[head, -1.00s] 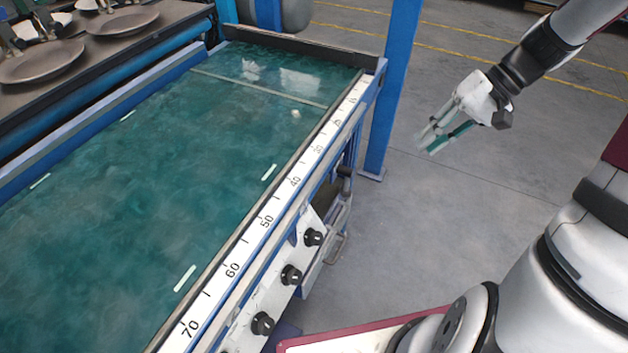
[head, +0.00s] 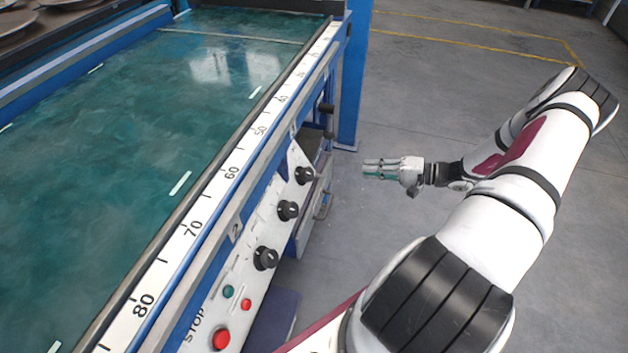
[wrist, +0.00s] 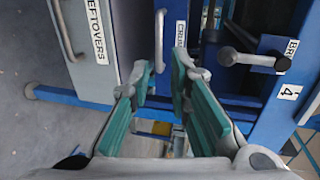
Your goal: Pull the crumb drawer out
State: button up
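A drawer labelled "LEFTOVERS" (wrist: 98,32) with its own handle (wrist: 63,32) is left of the crumb drawer. A black-knobbed lever (wrist: 255,60) juts out at right. The machine's knobbed control panel (head: 250,270) is nearer me. Floor (head: 440,100) right of the machine is clear.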

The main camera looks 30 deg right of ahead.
aim_at(328, 166)
jog(key=b+x, duration=0.3)
jog(key=x, duration=1.1)
jog(key=shift+f, duration=0.1)
jog(key=shift+c, duration=0.6)
grip_shut()
